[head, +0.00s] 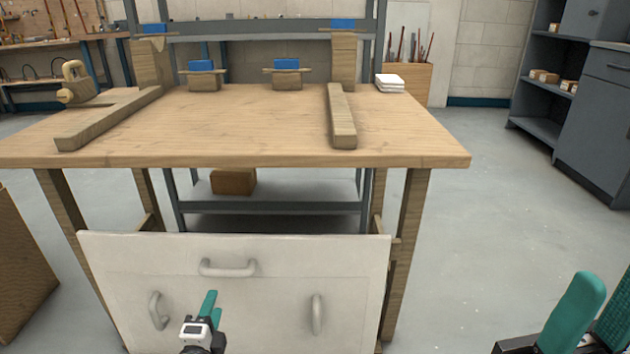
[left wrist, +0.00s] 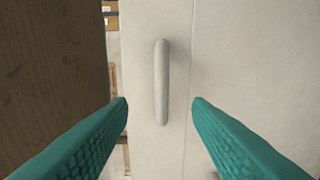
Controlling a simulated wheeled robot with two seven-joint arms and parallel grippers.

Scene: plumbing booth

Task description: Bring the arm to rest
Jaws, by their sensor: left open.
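My left gripper (head: 213,306) is in front of the lower part of the white panel (head: 120,265) under the workbench. Its teal fingers are apart and nothing is held between them. In the left wrist view the open fingers (left wrist: 160,110) point at the panel, with an upright pale handle (left wrist: 161,82) between them in the picture; I cannot tell how far off it is. In the head view the left upright handle (head: 158,310) is left of this gripper. My right gripper (head: 596,312) is at the bottom right corner, partly cut off, with its fingers apart and no object visible in them.
The panel also has a top handle (head: 228,268) and a right upright handle (head: 317,314). The wooden workbench (head: 240,130) carries wooden supports and blue-topped blocks. A brown wooden box (head: 20,270) stands at the left. The floor (head: 480,240) on the right is clear.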

